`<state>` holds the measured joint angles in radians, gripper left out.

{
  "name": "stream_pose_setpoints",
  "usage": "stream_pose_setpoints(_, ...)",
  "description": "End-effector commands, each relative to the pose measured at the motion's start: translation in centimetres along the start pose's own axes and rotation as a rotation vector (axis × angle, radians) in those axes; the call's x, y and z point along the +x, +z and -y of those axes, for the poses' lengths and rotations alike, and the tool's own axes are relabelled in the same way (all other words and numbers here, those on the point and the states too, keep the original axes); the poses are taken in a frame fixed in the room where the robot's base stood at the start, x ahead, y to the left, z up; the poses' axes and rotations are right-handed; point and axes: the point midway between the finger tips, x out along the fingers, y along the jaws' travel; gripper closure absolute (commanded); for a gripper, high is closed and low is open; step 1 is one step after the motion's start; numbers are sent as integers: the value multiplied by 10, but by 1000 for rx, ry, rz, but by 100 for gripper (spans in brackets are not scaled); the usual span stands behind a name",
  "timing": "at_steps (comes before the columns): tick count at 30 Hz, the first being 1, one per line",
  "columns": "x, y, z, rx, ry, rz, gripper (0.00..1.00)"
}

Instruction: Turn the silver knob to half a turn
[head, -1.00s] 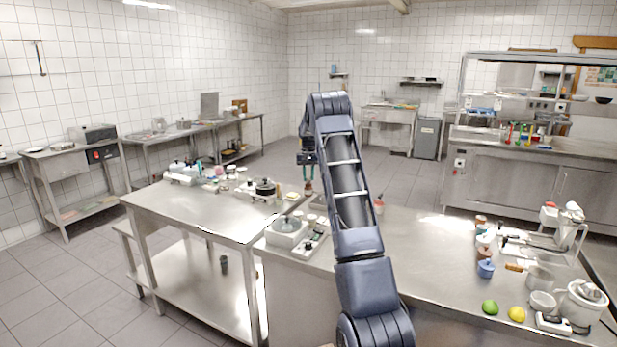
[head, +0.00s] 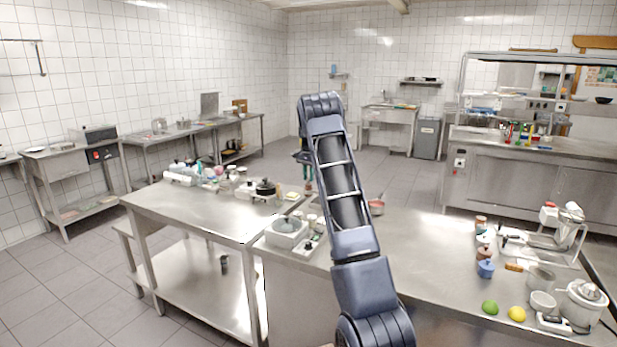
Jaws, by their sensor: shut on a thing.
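My gripper (head: 308,187) points down over the counter, beyond the white appliance, partly hidden by my own arm. It is small in the head view. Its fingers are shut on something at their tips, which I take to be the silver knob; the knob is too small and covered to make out. A white appliance with a round grey top (head: 287,231) stands on the counter's left end. A small white unit with a dark knob (head: 308,245) lies beside it, apart from the gripper.
A steel table (head: 190,212) on the left carries a black-lidded pot (head: 265,187) and several small items. The steel counter (head: 420,250) is clear in its middle. On its right are a blue jar (head: 486,269), a lime (head: 490,307) and a lemon (head: 517,313).

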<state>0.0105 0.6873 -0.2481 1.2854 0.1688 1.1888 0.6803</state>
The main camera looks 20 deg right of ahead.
Motion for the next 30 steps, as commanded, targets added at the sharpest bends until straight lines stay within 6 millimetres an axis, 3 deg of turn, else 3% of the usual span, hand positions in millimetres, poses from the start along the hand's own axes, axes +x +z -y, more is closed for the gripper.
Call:
stream_pose_setpoints(17,0,0,0,35,0,1,100)
stream_pose_setpoints(18,0,0,0,35,0,1,73)
stream_pose_setpoints(21,0,0,0,34,0,1,55)
stream_pose_setpoints(30,-1,0,0,34,0,0,55)
